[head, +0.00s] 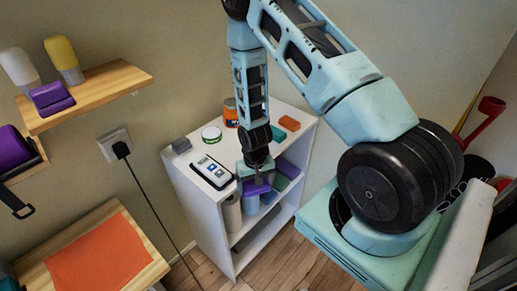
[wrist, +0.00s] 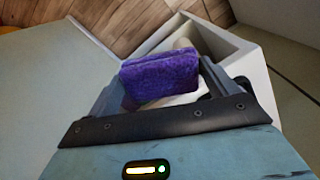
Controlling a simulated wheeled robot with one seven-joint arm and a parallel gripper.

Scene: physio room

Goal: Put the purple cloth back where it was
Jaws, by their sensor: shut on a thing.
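The purple cloth (wrist: 160,76) is a folded, fuzzy block between the two fingers of my gripper (wrist: 163,88) in the wrist view. My gripper is shut on it. In the head view my gripper (head: 256,178) points down at the front edge of the white shelf unit (head: 196,196), with the purple cloth (head: 257,188) under it. The cloth is in front of the unit's upper opening, and I cannot tell whether it touches anything there. Another purple folded item (head: 52,98) lies on the wooden wall shelf (head: 115,82) at the upper left.
The unit's top holds a white card-like device (head: 212,171), a green-lidded jar (head: 211,135), an orange tin (head: 231,112), an orange block (head: 289,123) and a grey block (head: 181,145). A beige cylinder (head: 232,214) stands inside. A wooden table with an orange mat (head: 100,262) is lower left.

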